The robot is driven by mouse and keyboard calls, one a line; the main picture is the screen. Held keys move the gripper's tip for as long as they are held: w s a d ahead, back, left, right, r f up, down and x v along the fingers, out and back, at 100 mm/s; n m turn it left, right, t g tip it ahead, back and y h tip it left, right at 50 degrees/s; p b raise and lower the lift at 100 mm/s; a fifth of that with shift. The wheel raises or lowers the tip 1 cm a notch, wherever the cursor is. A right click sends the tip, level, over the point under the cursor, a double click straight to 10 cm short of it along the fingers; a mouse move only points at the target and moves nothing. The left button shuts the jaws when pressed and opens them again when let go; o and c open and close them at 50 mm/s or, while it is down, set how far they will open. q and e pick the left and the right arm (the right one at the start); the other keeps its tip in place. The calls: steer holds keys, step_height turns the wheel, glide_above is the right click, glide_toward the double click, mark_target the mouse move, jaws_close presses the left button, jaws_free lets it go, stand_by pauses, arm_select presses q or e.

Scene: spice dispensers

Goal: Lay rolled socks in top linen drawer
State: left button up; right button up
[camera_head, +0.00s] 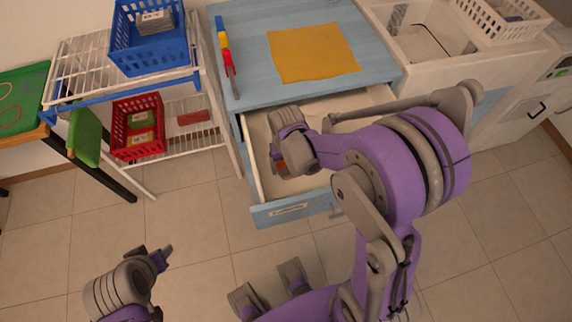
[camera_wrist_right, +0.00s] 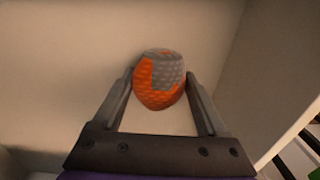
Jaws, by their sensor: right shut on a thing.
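The top drawer (camera_head: 262,214) of the blue cabinet is pulled open and has a pale interior with a small label on its blue front. My right gripper (camera_head: 280,166) is in or over the drawer's left part, with its arm reaching across from the right. It is shut on the rolled socks, an orange and grey ball (camera_wrist_right: 160,80) held between both fingertips in the right wrist view. Whether the socks touch the drawer floor I cannot tell. My left gripper (camera_head: 160,258) is low at the left, above the floor and away from the drawer; its fingers are unclear.
A yellow cloth (camera_head: 313,52) and a red, yellow and blue tool (camera_head: 227,58) lie on the cabinet top (camera_head: 250,30). Left stands a white wire rack (camera_head: 80,72) with a blue basket (camera_head: 150,58) and a red basket (camera_head: 138,127). A sink (camera_head: 425,42) is at right.

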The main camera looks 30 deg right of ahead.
steer(key=shift+f, duration=0.15)
steer(key=o, duration=1.3)
steer(key=shift+r, duration=0.2)
step_height(320, 180, up, 12)
steer(key=p, duration=0.2)
steer(key=shift+s+a+r+n+t, duration=0.4)
steer(key=shift+s+a+t, duration=0.35)
steer(key=shift+s, duration=1)
steer(key=shift+s+a+r+n+t, duration=0.4)
steer(key=shift+s+t, duration=0.6)
steer(key=shift+s, duration=0.8)
steer(key=shift+s+a+r+n+t, duration=0.25)
steer(key=shift+s+a+n+t, duration=0.45)
steer(key=shift+s, duration=1.05)
steer(key=shift+d, duration=0.15)
